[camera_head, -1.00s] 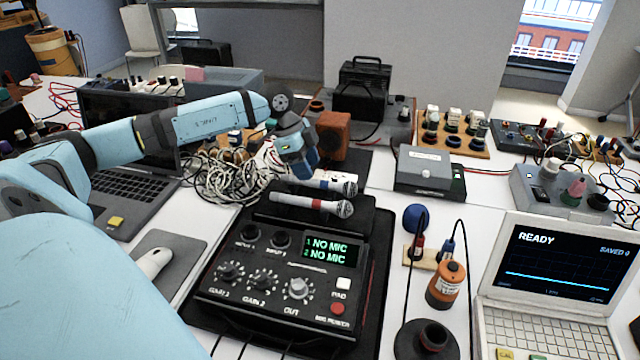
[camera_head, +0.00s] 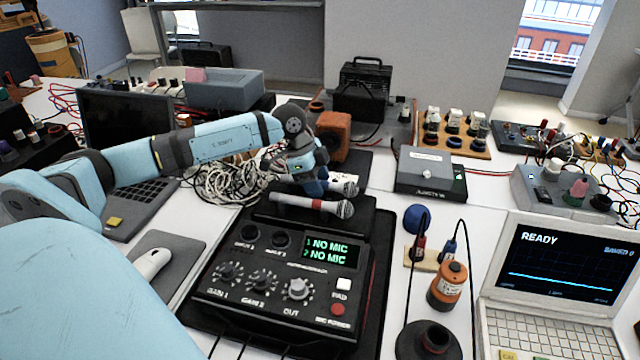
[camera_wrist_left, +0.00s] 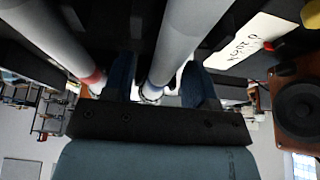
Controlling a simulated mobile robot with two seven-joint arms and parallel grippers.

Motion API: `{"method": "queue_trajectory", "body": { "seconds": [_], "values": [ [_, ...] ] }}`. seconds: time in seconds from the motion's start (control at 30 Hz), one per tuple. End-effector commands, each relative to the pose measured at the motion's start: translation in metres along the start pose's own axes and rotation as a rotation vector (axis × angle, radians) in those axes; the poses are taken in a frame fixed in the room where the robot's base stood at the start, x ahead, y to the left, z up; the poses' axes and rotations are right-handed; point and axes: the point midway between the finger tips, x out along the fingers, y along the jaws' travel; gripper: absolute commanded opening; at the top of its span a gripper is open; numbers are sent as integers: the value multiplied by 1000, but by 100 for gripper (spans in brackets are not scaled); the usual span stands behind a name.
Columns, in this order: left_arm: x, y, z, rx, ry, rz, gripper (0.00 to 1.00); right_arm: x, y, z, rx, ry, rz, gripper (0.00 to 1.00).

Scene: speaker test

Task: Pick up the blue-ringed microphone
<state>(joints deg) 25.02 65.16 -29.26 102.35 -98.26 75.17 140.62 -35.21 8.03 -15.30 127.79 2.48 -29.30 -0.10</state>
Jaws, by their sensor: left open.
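The blue-ringed microphone (camera_head: 346,188) lies at the back of a black stand, partly hidden behind my left gripper (camera_head: 313,186). In the left wrist view its grey-white handle (camera_wrist_left: 190,35) runs between the two blue fingers of my open left gripper (camera_wrist_left: 160,78). The fingers stand on either side of it; I cannot tell if either touches. The red-ringed microphone (camera_head: 312,204) lies parallel, nearer the front. In the left wrist view the red-ringed microphone (camera_wrist_left: 50,38) is outside the left finger, close to it. My right gripper is not in view.
A black mixer (camera_head: 285,285) reading "NO MIC" stands in front of the microphones. An orange speaker (camera_head: 334,134) stands close behind my gripper. Tangled white cables (camera_head: 225,180) lie to the left, and a grey box (camera_head: 424,170) stands to the right.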

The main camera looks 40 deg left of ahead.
Motion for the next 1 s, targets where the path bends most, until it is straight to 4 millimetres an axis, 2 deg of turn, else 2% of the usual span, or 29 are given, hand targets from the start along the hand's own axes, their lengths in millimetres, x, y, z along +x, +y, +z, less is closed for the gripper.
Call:
{"method": "queue_trajectory", "body": {
  "seconds": [0.47,0.57,0.7,1.0],
  "values": [
    [3,0,1,0,0,0,52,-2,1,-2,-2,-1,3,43],
    [3,0,1,0,0,0,34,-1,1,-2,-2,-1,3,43],
    [3,0,1,0,0,0,1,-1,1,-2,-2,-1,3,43],
    [3,0,1,0,1,0,0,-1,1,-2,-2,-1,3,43]
  ]
}}
